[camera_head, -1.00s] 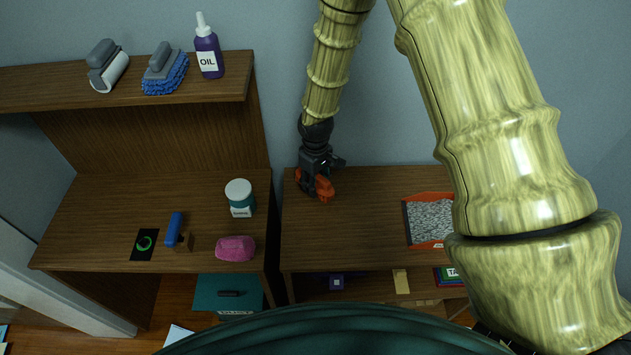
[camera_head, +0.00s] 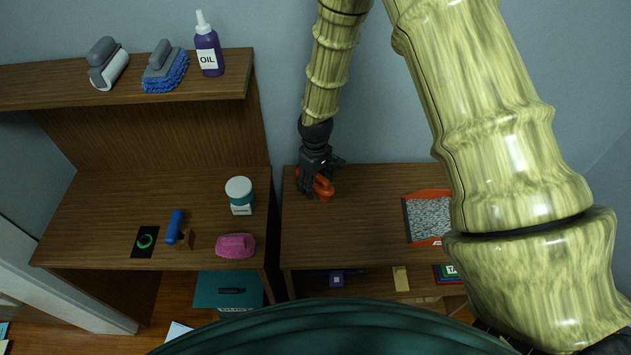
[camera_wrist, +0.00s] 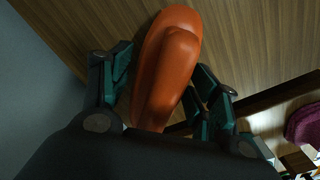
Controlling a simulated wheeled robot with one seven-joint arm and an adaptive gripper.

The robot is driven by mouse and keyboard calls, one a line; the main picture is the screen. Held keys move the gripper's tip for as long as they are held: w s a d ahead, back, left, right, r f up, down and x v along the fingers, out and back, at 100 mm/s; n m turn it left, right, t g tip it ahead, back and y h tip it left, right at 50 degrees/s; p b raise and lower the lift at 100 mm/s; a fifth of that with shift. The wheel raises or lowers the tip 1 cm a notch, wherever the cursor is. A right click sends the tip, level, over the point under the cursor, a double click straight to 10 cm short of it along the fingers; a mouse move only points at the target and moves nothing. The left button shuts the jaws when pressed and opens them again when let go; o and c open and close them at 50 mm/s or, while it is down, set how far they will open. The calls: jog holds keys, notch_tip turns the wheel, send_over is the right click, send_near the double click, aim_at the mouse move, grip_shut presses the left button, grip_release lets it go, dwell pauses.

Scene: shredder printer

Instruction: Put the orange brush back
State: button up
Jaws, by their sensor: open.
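An orange object (camera_head: 324,187), which looks like the brush's handle, is on the right-hand wooden table near its back left corner. My gripper (camera_head: 312,186) is right over it, pointing down. In the wrist view the orange body (camera_wrist: 168,65) lies between the two open fingers (camera_wrist: 160,88), close to both. Whether the fingers touch it cannot be told. The underside of the orange object is hidden. An upper shelf (camera_head: 130,97) at the left holds a grey and white tool (camera_head: 107,64) and a grey-handled blue brush (camera_head: 165,68).
The shelf also holds a purple oil bottle (camera_head: 208,50). The left desk (camera_head: 110,205) has a white-lidded jar (camera_head: 240,195), a pink sponge-like block (camera_head: 235,246) and a blue-handled item (camera_head: 174,228). An orange-edged tray (camera_head: 428,218) lies right on the table. The table's middle is clear.

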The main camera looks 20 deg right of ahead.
jog(key=shift+r+b, duration=1.5)
jog(key=shift+r, duration=4.6)
jog(key=shift+r, duration=0.1)
